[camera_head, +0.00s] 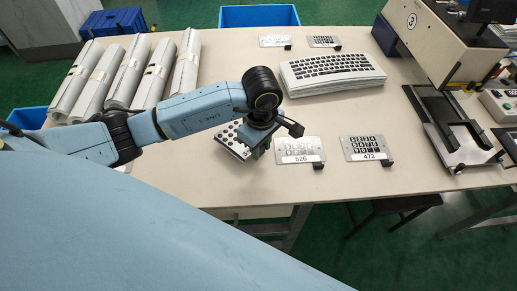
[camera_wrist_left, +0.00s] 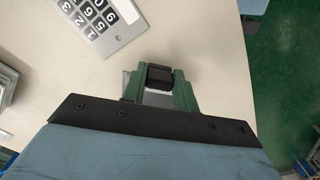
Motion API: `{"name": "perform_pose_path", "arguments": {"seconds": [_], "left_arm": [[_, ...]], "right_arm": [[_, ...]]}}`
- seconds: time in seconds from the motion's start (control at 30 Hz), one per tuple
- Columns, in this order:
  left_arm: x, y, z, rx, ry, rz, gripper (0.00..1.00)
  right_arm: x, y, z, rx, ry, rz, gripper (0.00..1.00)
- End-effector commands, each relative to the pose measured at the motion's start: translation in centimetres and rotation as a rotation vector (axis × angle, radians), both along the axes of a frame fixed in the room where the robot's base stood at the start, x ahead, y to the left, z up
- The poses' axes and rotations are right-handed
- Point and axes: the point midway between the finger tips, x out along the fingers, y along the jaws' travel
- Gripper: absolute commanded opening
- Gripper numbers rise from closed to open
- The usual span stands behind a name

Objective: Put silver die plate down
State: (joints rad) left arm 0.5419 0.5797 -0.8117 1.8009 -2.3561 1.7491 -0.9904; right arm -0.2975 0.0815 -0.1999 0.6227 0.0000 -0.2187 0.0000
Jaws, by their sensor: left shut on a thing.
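The silver die plate (camera_head: 232,140) has dark openings and sits at an angle just left of my left gripper (camera_head: 258,150). In the wrist view my left gripper (camera_wrist_left: 159,84) has its green fingers shut on a black block (camera_wrist_left: 160,74), with a pale plate edge beside it. Most of the held plate is hidden behind the gripper there. The plate is over the table near the front; I cannot tell whether it touches the top. My right gripper is not in view.
Plate 473 (camera_head: 366,148) lies farther right. Two plates (camera_head: 273,41) (camera_head: 323,41) lie at the back. Stacked keypad films (camera_head: 332,72), rolls (camera_head: 127,72) and a press (camera_head: 445,45) surround free tabletop.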

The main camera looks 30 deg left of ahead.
Motion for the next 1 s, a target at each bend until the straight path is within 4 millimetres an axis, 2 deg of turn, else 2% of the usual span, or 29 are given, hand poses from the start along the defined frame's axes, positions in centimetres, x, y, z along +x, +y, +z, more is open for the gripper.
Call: {"name": "perform_pose_path", "arguments": {"seconds": [0.23, 0.6, 0.63, 0.7, 0.77, 1.0], "left_arm": [[-0.1, 0.0, -3.3, -0.001, 0.002, -0.001, 0.00], [0.0, 0.0, -3.8, 0.001, 0.000, -0.002, 0.00], [-0.1, 0.0, -3.7, 0.000, 0.002, -0.002, 0.33], [-0.1, 0.0, -3.7, 0.000, 0.002, -0.002, 0.42], [-0.1, 0.0, -3.7, 0.000, 0.002, -0.002, 0.50], [-0.1, 0.0, -3.6, 0.000, 0.002, -0.002, 0.51]], "right_arm": [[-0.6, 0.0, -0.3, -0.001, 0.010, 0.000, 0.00], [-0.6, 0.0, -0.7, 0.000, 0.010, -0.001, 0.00], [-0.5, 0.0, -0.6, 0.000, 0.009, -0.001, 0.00], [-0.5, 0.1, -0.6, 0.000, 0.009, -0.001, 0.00], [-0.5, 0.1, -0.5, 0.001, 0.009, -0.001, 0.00], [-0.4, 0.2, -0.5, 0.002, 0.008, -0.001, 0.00]]}}
